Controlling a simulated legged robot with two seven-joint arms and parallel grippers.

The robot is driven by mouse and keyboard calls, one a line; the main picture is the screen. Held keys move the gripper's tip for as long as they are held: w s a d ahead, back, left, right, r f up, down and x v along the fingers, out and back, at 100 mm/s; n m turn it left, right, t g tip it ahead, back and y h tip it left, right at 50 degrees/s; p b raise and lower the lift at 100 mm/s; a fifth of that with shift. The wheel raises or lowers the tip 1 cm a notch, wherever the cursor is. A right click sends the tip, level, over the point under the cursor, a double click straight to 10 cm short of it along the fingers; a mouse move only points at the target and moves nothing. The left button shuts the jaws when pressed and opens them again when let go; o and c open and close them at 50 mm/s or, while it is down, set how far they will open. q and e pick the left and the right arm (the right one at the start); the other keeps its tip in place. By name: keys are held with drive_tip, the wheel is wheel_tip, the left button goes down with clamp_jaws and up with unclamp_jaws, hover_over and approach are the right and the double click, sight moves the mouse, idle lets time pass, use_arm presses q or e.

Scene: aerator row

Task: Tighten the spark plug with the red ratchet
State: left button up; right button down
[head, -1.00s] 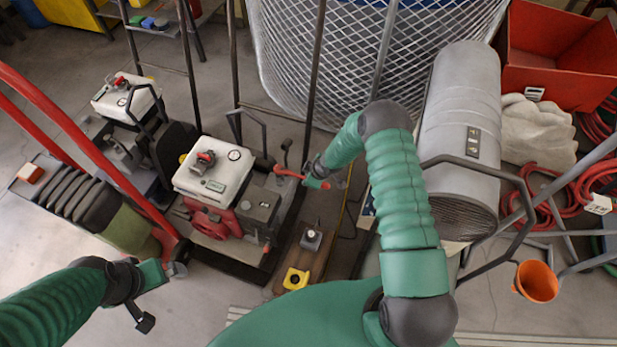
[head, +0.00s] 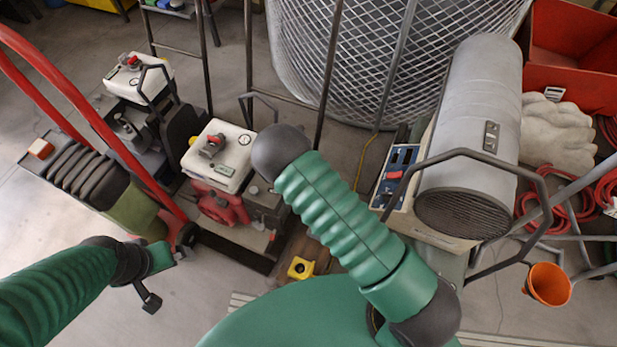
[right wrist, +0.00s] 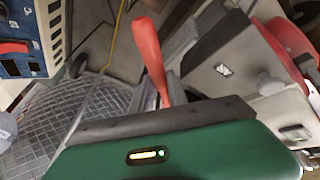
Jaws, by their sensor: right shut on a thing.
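The red ratchet (right wrist: 150,55) shows in the right wrist view, its red handle standing up from my right gripper (right wrist: 164,95), which is shut on it. Its lower end is hidden behind the gripper body. In the head view my right arm hides the right gripper and the ratchet. The small engine (head: 222,203) with a white tank and red housing stands left of my right arm. I cannot make out the spark plug in either view. My left gripper (head: 153,276) hangs at the lower left, away from the engine; its jaws are unclear.
A second white-tanked machine (head: 138,77) stands behind at the left, near a red tubular handle (head: 85,110). A grey cylindrical heater (head: 475,130), a control panel (head: 398,175) and an orange funnel (head: 548,284) are on the right. A yellow block (head: 300,267) lies in front.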

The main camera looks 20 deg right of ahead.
drive_tip(key=shift+a+r, duration=0.1)
drive_tip(key=shift+a, duration=0.15)
drive_tip(key=shift+d, duration=0.3)
drive_tip(key=w+d+n+y+p, duration=0.2)
drive_tip(key=w+d+n+y, duration=0.1)
drive_tip(key=d+n, duration=0.5)
drive_tip(key=shift+d+n+y+p, duration=0.35)
drive_tip(key=shift+d+n+y, duration=0.05)
drive_tip(key=shift+d, duration=0.15)
drive_tip(key=shift+a, duration=0.15)
